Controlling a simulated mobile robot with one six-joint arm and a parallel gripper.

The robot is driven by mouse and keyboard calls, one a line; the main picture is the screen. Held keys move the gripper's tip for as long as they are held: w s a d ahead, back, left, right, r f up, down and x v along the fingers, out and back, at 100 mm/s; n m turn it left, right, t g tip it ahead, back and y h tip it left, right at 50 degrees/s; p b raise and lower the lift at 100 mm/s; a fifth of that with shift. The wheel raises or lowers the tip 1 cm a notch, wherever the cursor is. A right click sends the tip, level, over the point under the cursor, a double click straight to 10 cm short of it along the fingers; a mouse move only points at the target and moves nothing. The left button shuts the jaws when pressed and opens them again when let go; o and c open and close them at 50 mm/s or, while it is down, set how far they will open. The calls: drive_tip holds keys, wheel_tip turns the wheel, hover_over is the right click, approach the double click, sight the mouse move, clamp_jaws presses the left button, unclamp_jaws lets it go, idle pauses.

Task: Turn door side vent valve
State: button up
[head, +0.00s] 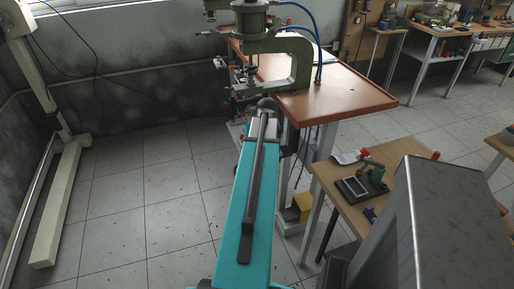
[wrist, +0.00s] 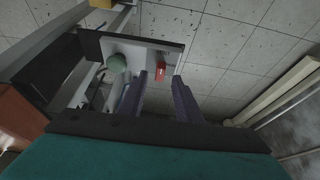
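My gripper (wrist: 160,79) shows in the wrist view as two dark purple-grey fingers, spread apart with nothing clearly held between them. A small red part (wrist: 162,71), possibly the vent valve's handle, shows between the fingertips in that view. I cannot tell its depth or whether a finger touches it. It sits by a pale grey panel (wrist: 150,48) with a dark edge. A green rounded part (wrist: 117,63) is left of it. In the head view my teal arm reaches toward the pneumatic press (head: 297,60); my fingers are hidden there.
The press stands on a reddish-brown table (head: 350,92). A wooden bench (head: 345,200) with a small fixture (head: 362,185) is at the right, near a grey metal box (head: 455,220). A pale stand (head: 55,205) is at the left. Tiled floor (head: 165,190) lies clear left of my arm.

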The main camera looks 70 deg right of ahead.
drive_tip(key=b+v, duration=0.1)
drive_tip(key=v, duration=1)
drive_tip(key=shift+s+f, duration=0.1)
idle(0.5)
